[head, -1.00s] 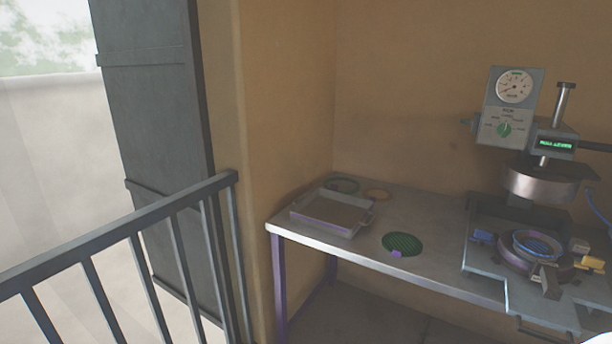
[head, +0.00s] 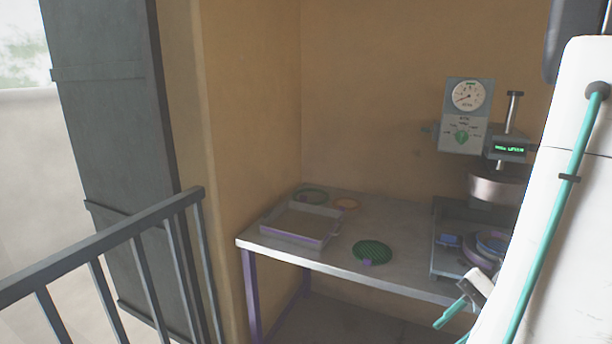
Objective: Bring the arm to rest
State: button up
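My arm (head: 565,200), white with a teal cable along it, fills the right side of the head view. A small white and teal part of mine (head: 465,300) sticks out to its left, in front of the table's front edge.
The press (head: 495,185), with its gauge box (head: 464,115), is partly hidden behind my arm. The table (head: 345,268) bears a shallow tray (head: 327,242), a green ribbed disc (head: 372,251) and two flat rings. A railing (head: 100,243) stands at the left.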

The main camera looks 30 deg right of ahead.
jog(key=w+a+r+n+g+h, duration=0.1)
jog(key=w+a+r+n+h, duration=0.1)
jog(key=a+r+n+h, duration=0.2)
jog(key=w+a+r+n+h, duration=0.2)
jog(key=a+r+n+h, duration=0.3)
jog(key=a+r+n, duration=0.4)
jog(key=shift+w+a+r+n+g, duration=0.4)
jog(key=shift+a+n, duration=0.4)
jog(key=shift+a, duration=2.5)
